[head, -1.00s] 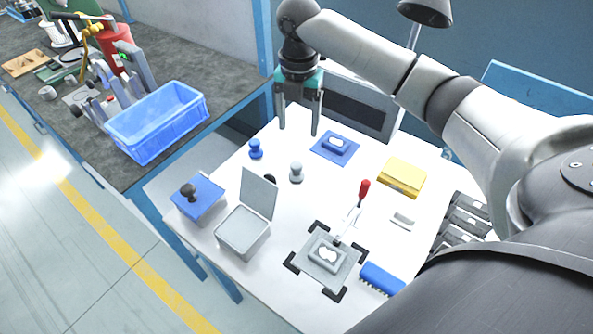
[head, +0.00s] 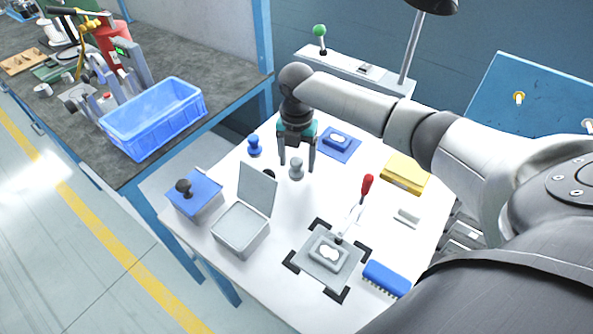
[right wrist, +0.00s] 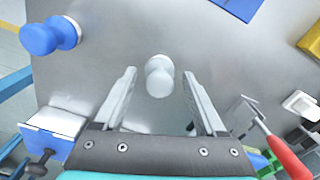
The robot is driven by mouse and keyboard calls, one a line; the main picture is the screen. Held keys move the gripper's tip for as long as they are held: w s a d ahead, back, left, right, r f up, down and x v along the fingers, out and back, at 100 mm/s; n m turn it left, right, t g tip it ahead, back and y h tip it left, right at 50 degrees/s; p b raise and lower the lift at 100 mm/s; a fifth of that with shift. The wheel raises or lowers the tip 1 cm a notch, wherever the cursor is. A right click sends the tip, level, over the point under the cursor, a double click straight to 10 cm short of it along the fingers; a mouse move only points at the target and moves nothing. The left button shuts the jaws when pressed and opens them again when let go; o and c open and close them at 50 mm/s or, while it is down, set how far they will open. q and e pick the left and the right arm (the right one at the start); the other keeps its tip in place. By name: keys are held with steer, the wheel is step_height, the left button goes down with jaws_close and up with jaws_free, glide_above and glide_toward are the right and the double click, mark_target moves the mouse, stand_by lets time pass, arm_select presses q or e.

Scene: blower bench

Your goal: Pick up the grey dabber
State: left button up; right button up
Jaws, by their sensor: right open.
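The grey dabber (head: 296,169) stands upright on the white table, a small knob-topped piece. In the right wrist view the grey dabber (right wrist: 159,76) sits between and just beyond the fingertips. My right gripper (head: 297,168) is open and comes down from above, its two fingers on either side of the dabber as the head view shows it. The right gripper (right wrist: 160,78) holds nothing. A blue dabber (head: 254,146) stands to the left of the grey one and also shows in the right wrist view (right wrist: 50,36). My left gripper is not in view.
An open grey box (head: 241,230) with a raised lid and a blue-topped box (head: 194,196) stand nearer. A red-handled tool (head: 367,187), a grey plate (head: 331,254), a blue brush (head: 386,278) and a yellow block (head: 405,174) lie to the right.

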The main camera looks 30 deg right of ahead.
steer(key=shift+f, duration=0.2)
jaws_close()
stand_by(0.5)
